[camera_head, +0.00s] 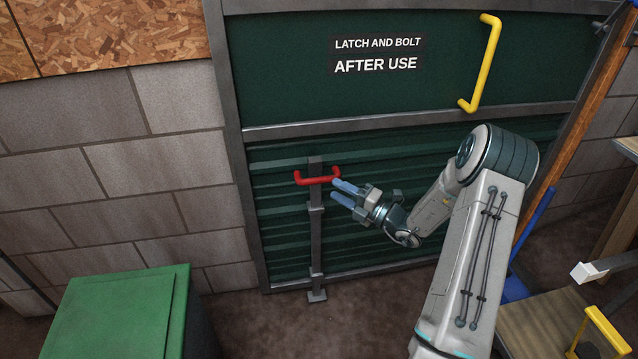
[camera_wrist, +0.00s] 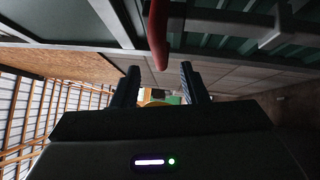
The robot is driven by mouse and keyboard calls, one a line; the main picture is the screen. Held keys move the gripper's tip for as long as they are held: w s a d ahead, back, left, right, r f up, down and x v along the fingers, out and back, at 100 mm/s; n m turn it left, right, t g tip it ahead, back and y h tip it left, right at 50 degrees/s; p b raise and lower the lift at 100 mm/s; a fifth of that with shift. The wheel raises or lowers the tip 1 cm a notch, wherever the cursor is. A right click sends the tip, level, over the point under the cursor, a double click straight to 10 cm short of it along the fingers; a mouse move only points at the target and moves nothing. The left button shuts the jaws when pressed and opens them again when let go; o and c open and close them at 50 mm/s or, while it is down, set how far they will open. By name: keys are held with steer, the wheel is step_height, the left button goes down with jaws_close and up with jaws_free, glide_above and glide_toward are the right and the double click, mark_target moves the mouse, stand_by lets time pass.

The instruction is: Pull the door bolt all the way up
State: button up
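The door bolt (camera_head: 316,230) is a grey vertical bar on the lower part of the dark green door (camera_head: 283,55). Its red handle (camera_head: 318,181) is near the top of the bar, below the door's middle rail. The bolt's foot is near the floor. My gripper (camera_head: 335,191) is at the right end of the handle, with its fingers pointing left. In the wrist view, the fingers are apart and the end of the red handle (camera_wrist: 158,35) shows between them, with space on both sides. I cannot tell whether either finger touches it.
A yellow handle (camera_head: 485,62) is on the door's upper right, beside a sign (camera_head: 376,55) reading "LATCH AND BOLT AFTER USE". A green box (camera_head: 118,312) stands at lower left. A blue pole (camera_head: 535,225) and a yellow-handled item (camera_head: 603,326) are at right. Floor shows before the door.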

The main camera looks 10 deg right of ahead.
mark_target(323, 182)
steer(key=b+x, duration=0.1)
steer(key=x, duration=0.6)
jaws_close()
